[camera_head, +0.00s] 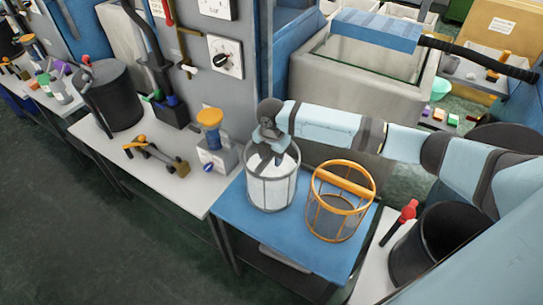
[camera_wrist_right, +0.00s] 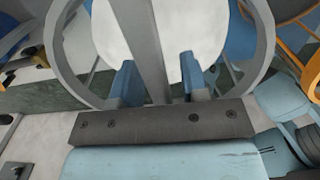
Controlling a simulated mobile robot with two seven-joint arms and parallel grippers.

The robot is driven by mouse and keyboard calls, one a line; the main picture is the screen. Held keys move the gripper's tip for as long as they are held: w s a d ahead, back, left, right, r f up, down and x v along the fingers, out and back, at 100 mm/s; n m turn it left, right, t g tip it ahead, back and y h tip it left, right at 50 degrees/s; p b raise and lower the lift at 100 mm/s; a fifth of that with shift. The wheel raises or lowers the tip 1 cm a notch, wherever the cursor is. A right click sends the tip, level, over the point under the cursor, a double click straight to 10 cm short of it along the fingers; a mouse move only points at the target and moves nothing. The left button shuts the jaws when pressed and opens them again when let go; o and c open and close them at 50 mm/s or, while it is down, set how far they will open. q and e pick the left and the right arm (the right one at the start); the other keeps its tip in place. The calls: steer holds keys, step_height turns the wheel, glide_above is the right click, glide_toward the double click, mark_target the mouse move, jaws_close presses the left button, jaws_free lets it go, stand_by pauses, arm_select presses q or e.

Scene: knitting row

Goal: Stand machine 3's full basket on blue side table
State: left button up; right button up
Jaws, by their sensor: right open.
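A grey wire basket (camera_head: 271,188) full of white material stands upright on the blue side table (camera_head: 283,240), near its back left. In the right wrist view the grey basket's round rim (camera_wrist_right: 264,45) and straight handle bar (camera_wrist_right: 150,50) show close up. My right gripper (camera_head: 268,147) is over the basket's top. Its blue fingers (camera_wrist_right: 158,78) are open, one on each side of the handle bar, with a gap visible on both sides. An orange basket (camera_head: 341,203), seemingly empty, stands to the right on the same table. My left gripper is out of view.
A white bench (camera_head: 150,190) with an orange-topped device (camera_head: 212,135), an orange tool and a black bin (camera_head: 112,95) lies left of the table. Another black bin (camera_head: 435,240) and a red-handled tool (camera_head: 400,220) are at the right. The blue table's front is bare.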

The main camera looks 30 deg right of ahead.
step_height(320, 180, up, 12)
steer(key=shift+r, duration=0.1)
stand_by(0.7)
